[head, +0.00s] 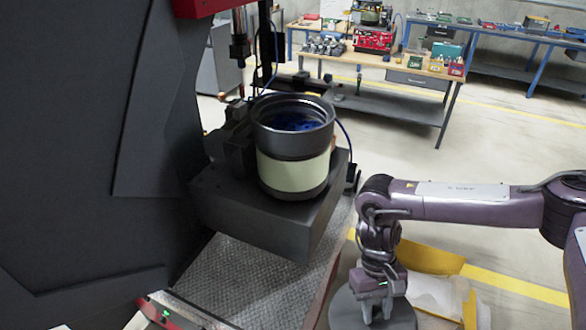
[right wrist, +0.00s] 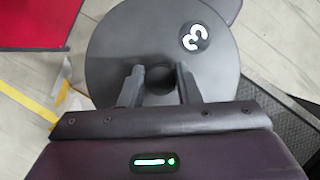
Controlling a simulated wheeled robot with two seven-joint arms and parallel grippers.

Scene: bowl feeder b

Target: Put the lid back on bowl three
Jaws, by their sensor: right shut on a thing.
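The bowl (head: 292,150) is a dark-rimmed cylinder with a pale green band. It stands open on a dark block, with blue parts inside. No number shows on it from here. The lid (head: 345,313) is a round grey disc, cut off by the bottom edge of the head view. In the right wrist view the lid (right wrist: 120,45) carries a white number 3. My right gripper (head: 376,312) is shut on the lid's dark central knob (right wrist: 160,80), to the right of and nearer than the bowl. My left gripper is not in view.
The dark block (head: 270,230) under the bowl joins a large dark machine housing (head: 80,130) at the left. A yellow tray or box (head: 430,260) is behind my right gripper, partly hidden. Workbenches (head: 400,80) stand at the back, with open floor before them.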

